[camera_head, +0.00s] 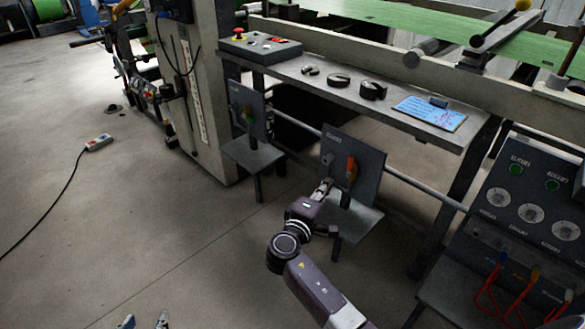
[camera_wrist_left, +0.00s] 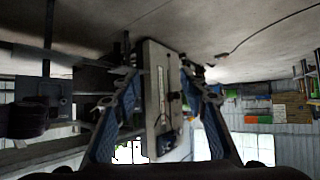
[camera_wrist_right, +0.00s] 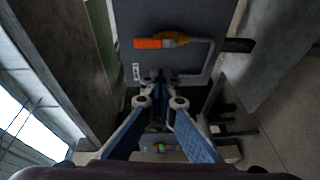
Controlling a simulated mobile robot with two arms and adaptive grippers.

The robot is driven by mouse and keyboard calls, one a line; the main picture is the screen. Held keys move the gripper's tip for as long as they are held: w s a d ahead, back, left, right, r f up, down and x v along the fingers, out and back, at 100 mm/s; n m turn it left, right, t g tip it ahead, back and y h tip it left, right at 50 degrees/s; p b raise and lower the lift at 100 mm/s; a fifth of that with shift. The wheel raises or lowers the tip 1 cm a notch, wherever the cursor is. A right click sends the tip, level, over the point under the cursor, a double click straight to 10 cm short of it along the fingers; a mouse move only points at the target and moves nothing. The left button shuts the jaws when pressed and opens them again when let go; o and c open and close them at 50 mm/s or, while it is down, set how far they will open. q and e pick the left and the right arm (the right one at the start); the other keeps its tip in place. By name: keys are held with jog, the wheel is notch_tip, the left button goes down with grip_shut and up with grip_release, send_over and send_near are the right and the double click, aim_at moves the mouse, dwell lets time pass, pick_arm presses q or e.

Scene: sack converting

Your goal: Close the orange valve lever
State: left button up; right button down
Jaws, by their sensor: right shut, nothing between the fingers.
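The orange valve lever (camera_head: 351,166) is on a dark upright panel (camera_head: 368,152) in the middle of the head view. It looks roughly upright there. In the right wrist view the orange lever (camera_wrist_right: 148,43) lies across the picture, joined to a yellowish pivot and a bent grey pipe. My right gripper (camera_head: 325,187) is in front of the panel, beside the lever. Its fingertips (camera_wrist_right: 161,77) are shut and empty, apart from the orange grip in the right wrist view. My left gripper (camera_head: 145,321) is at the bottom edge of the head view, open and empty, far from the lever (camera_wrist_left: 165,88).
A second panel (camera_head: 247,112) with a small green and red part stands to the left. A grey bench (camera_head: 310,72) with a button box (camera_head: 262,47) is above. A control panel (camera_head: 530,195) with cables is at right. Open floor (camera_head: 120,220) lies left.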

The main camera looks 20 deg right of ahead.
aim_at(350, 164)
jog(key=w+d+r+t+b, duration=0.1)
jog(key=w+d+r+b, duration=0.1)
jog(key=w+d, duration=0.55)
pick_arm(q)
jog(key=w+d+r+t+h, duration=0.1)
jog(key=w+r+t, duration=0.3)
jog(key=r, duration=0.5)
jog(key=shift+t, duration=0.4)
pick_arm(e)
jog(key=shift+s+a+n, duration=0.15)
jog(key=shift+s+n, duration=0.25)
jog(key=shift+s, duration=0.8)
